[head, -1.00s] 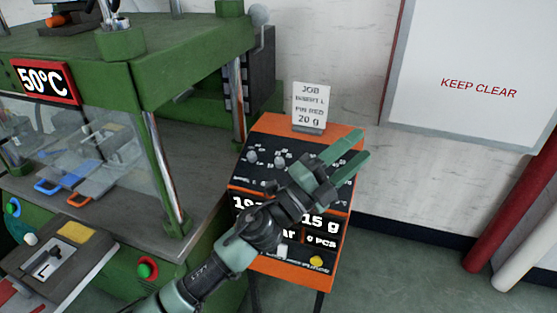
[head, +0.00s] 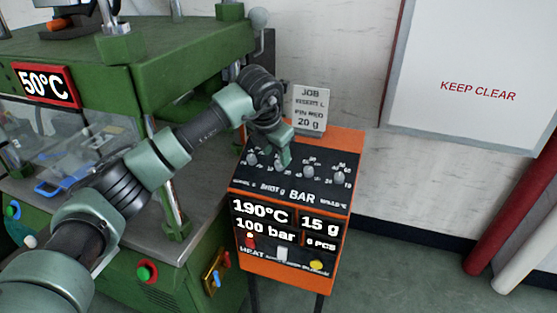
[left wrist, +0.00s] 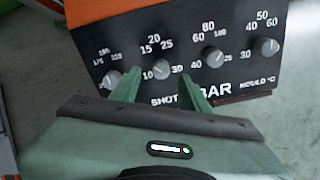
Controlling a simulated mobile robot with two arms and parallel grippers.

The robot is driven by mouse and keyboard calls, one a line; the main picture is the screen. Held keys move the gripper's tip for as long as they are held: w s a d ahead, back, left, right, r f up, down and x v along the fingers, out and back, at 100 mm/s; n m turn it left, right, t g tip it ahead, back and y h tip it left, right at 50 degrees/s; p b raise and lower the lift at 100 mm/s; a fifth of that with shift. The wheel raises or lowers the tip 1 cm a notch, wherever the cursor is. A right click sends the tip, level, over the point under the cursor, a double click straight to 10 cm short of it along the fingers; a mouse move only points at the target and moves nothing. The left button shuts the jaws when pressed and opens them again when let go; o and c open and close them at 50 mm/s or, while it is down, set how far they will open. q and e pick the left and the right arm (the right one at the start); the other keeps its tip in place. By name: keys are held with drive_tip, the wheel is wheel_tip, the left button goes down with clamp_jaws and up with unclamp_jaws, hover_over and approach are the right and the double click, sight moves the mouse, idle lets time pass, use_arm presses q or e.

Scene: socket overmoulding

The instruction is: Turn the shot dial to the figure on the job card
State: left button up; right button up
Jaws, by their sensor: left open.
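The orange control box (head: 262,272) has a sloped black panel with a row of dials. The shot dial (left wrist: 162,68) is a grey knob marked 10 to 30, above the SHOT label. In the head view it is mostly hidden by my left gripper (head: 283,153). In the left wrist view the open left gripper (left wrist: 160,94) has one finger at each side of the shot dial's lower edge; I cannot tell if they touch it. The job card (head: 310,108) behind the box reads 20 g. The shot display (head: 318,224) reads 15 g. My right gripper is out of view.
Neighbouring dials sit close by: one left (left wrist: 112,78), the bar dial (left wrist: 213,57) and the mould dial (left wrist: 268,46) right. A green press (head: 175,70) with a 50°C display stands left. Red and yellow buttons sit low on the box.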

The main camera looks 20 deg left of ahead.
sight(279, 163)
use_arm(q)
drive_tip(key=shift+x, duration=2.2)
drive_tip(key=shift+d, duration=0.1)
clamp_jaws()
drive_tip(key=m+b, duration=0.1)
drive_tip(key=m, duration=0.2)
drive_tip(key=shift+m, duration=0.4)
drive_tip(key=shift+m+b, duration=0.45)
drive_tip(key=shift+m, duration=1.45)
drive_tip(key=shift+d, duration=0.1)
